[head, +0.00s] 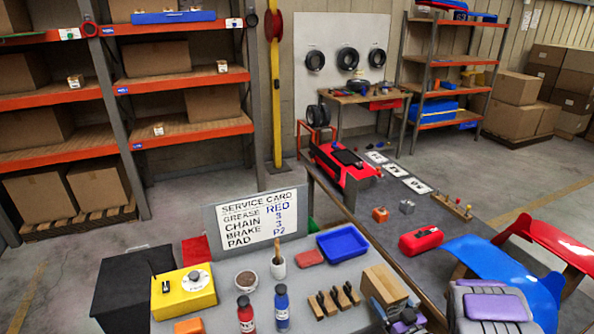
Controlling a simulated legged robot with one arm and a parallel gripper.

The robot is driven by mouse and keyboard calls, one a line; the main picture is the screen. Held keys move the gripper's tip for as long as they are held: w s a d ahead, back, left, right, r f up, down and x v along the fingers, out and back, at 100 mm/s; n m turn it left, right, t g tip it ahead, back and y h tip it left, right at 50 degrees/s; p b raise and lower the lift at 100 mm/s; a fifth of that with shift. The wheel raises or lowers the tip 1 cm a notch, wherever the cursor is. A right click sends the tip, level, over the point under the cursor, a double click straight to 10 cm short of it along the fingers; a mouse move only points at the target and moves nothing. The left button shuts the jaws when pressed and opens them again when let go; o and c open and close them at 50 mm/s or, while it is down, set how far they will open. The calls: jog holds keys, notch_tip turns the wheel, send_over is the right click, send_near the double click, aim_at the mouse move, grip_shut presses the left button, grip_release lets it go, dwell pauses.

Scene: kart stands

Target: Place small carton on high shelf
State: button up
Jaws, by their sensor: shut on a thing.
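A small brown carton (379,291) is at the lower right of the head view, over the right end of the grey workbench. My gripper (403,314) shows only partly at the bottom edge, dark with purple parts, right behind the carton and shut on it. Its fingertips are mostly hidden. The tall rack (181,79) at the left has orange-edged shelves. Its upper shelf (30,41) and middle shelves hold large brown boxes and several small labelled boxes. A blue bin (174,17) is on the top level.
The workbench (352,262) carries a service card (258,221), a yellow box (183,290), red and blue bottles, a blue tray (342,243) and a wooden block of tools. A blue and red kart (500,265) stands at the right. Floor is open before the rack.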

aim_at(382, 271)
jog(key=shift+m+h, duration=0.5)
jog(key=shift+h, duration=0.3)
jog(key=w+r, duration=0.4)
jog(key=w, duration=0.1)
jog(key=w+a+r, duration=0.1)
jog(key=w+r, duration=0.1)
jog(key=shift+w, duration=0.15)
jog(key=w+a+r+m+h, duration=0.1)
jog(key=w+a+r, duration=0.2)
jog(key=a+r, duration=0.35)
jog(key=w+a+r+m+h, duration=0.1)
jog(key=w+a+r+h, duration=0.15)
jog(key=r, duration=0.65)
jog(key=w+a+r+m+h, duration=0.1)
jog(key=w+a+r, duration=0.2)
jog(key=a+r, duration=0.3)
jog(key=s+f, duration=0.4)
jog(key=f, duration=0.3)
jog(key=s+f, duration=0.3)
jog(key=f, duration=0.4)
jog(key=shift+s+d+f+t, duration=0.2)
jog(key=shift+s+d+t, duration=0.2)
jog(key=shift+y, duration=0.25)
